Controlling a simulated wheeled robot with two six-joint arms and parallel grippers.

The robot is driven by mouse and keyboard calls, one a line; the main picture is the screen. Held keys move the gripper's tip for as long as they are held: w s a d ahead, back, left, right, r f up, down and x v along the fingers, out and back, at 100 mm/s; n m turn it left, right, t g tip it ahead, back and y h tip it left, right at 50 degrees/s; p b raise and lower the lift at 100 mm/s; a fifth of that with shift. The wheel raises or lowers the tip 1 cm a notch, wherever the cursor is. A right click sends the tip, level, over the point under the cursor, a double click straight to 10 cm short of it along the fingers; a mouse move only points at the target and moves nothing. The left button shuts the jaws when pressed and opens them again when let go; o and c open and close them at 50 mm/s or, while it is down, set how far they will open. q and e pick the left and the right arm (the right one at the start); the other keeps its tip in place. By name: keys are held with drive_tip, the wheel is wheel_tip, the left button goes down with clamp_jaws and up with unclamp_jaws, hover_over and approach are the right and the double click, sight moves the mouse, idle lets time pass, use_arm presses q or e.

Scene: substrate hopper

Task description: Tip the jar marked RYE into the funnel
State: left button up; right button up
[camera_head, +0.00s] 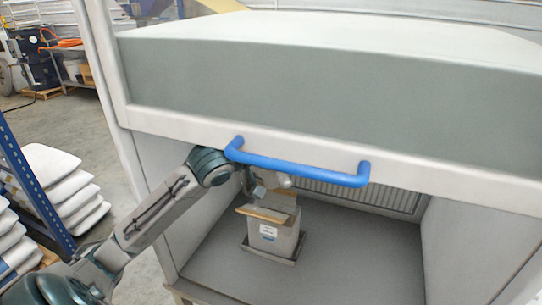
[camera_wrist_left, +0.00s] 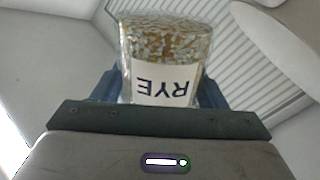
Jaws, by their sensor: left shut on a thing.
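In the left wrist view my left gripper (camera_wrist_left: 160,92) is shut on a clear jar (camera_wrist_left: 166,42) with a white label reading RYE, upside down in that picture. Pale, flaky grain shows inside the jar. In the head view my left arm reaches under the front panel of a cabinet, and my left gripper (camera_head: 256,187) is over a grey hopper box (camera_head: 272,238) with a tan top edge and a small label. The jar is hard to make out there, and I cannot make out the funnel's mouth. My right gripper is not in view.
The cabinet's front panel (camera_head: 320,95) with a blue handle (camera_head: 298,170) hangs just above my left wrist. The side walls close in left and right. The cabinet floor (camera_head: 360,260) right of the box is clear. Stacked white sacks (camera_head: 65,185) stand outside at left.

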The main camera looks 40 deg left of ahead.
use_arm(q)
drive_tip(key=shift+w+d+f+n, duration=0.15)
drive_tip(key=shift+d+f+n, duration=0.05)
drive_tip(key=shift+n, duration=0.5)
drive_tip(key=n+b, duration=0.1)
drive_tip(key=n, duration=0.1)
drive_tip(key=shift+d+f+n+b, duration=0.1)
drive_tip(key=shift+f+n+b, duration=0.2)
drive_tip(key=shift+f+b, duration=0.1)
drive_tip(key=n+p, duration=0.3)
drive_tip(key=a+n+p, duration=0.1)
drive_tip(key=n+p, duration=0.2)
drive_tip(key=f+n+p, duration=0.1)
drive_tip(key=n+p, duration=0.2)
drive_tip(key=shift+w+a, duration=0.15)
drive_tip(key=shift+a, duration=0.15)
drive_tip(key=shift+a+n+b, duration=0.15)
drive_tip(key=shift+n+b, duration=0.35)
drive_tip(key=shift+b, duration=0.05)
drive_tip(key=shift+w+a+r+n, duration=0.1)
drive_tip(key=shift+w+a+n, duration=0.1)
drive_tip(key=shift+n, duration=0.4)
drive_tip(key=shift+a+r+n, duration=0.1)
drive_tip(key=shift+a+n, duration=0.05)
drive_tip(key=shift+n, duration=0.15)
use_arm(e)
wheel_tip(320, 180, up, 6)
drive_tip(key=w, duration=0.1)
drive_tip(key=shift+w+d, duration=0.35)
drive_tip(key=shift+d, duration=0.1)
